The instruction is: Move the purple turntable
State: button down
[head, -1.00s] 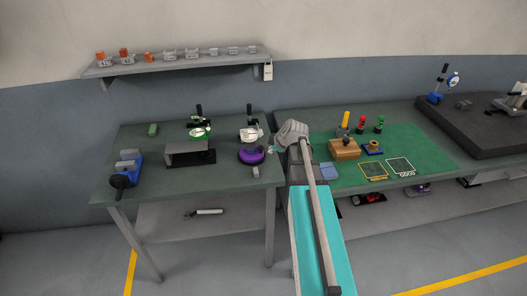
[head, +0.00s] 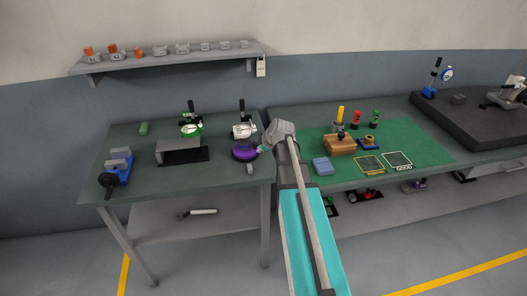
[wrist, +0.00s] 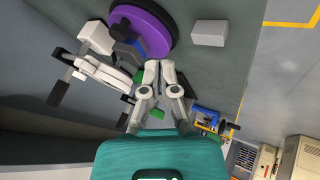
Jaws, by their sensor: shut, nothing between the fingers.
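The purple turntable (head: 244,151) is a low round disc with a dark rim near the right end of the left table. In the wrist view the turntable (wrist: 160,28) lies at the top, partly covered by a dark blue piece. My gripper (wrist: 160,66) has its two fingertips close together, with nothing between them. The fingertips are just short of the disc's edge in that picture; I cannot tell whether they touch it. In the head view my gripper (head: 264,148) is just right of the turntable, its fingers small and hard to make out.
A small grey block (head: 249,168) lies in front of the turntable; a white-topped stand (head: 243,130) is behind it. A dark plate with a grey bridge (head: 178,149) and a blue vise (head: 117,170) stand left. Right are a green mat (head: 376,171) and a blue box (head: 322,166).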

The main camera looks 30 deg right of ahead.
aim_at(253, 150)
jog(key=b+x, duration=0.3)
jog(key=x, duration=0.1)
jog(key=shift+w+f, duration=0.15)
jog(key=shift+f, duration=0.1)
jog(key=shift+w+d, duration=0.4)
jog(key=shift+w, duration=0.45)
jog(key=shift+w+d, duration=0.45)
jog(key=shift+w, duration=0.45)
jog(key=shift+w+d, duration=0.1)
jog(key=shift+w, duration=0.05)
jog(key=shift+w+d, duration=0.65)
jog(key=shift+w, duration=0.15)
jog(key=shift+s, duration=0.2)
